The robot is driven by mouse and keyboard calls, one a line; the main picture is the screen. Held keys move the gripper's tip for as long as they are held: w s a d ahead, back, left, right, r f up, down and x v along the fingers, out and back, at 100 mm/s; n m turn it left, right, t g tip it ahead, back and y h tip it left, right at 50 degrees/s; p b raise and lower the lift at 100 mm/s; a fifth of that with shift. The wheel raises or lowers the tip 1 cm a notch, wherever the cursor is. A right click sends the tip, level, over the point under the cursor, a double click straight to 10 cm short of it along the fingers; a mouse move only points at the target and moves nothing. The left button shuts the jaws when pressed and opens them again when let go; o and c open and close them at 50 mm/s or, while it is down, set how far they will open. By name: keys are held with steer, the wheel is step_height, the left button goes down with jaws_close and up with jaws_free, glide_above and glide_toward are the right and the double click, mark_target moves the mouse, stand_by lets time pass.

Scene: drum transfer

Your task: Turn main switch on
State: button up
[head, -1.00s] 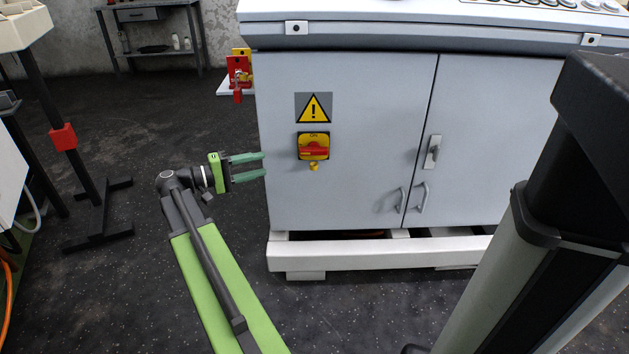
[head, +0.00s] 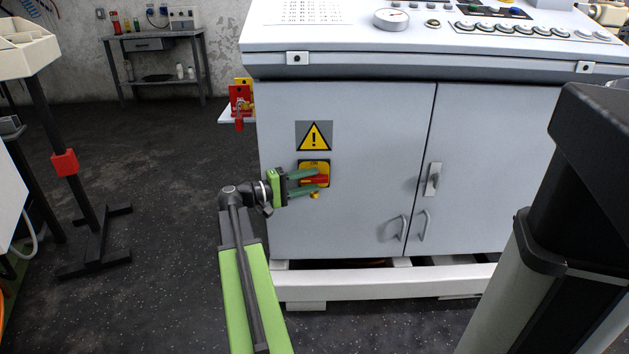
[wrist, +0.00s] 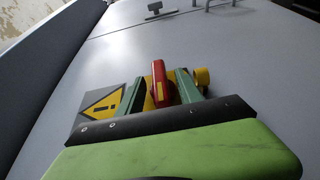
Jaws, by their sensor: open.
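The main switch (head: 318,181) is a red rotary handle on a yellow plate, on the left door of the grey cabinet. Its handle lies level in the head view. My gripper (head: 308,182) is open at the switch, its two green fingers one above and one below the red handle. In the wrist view the red handle (wrist: 159,84) stands between the two fingers (wrist: 158,92), with small gaps seen beside it. The fingers partly hide the yellow plate. I cannot tell whether either finger touches the handle.
A yellow warning sign (head: 314,136) is just above the switch. The cabinet (head: 370,110) has door handles (head: 433,180) to the right. A red and yellow padlock station (head: 241,101) sticks out at the cabinet's left edge.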

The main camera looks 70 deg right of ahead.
steer(key=shift+x, duration=0.9)
steer(key=shift+w, duration=0.1)
jaws_close()
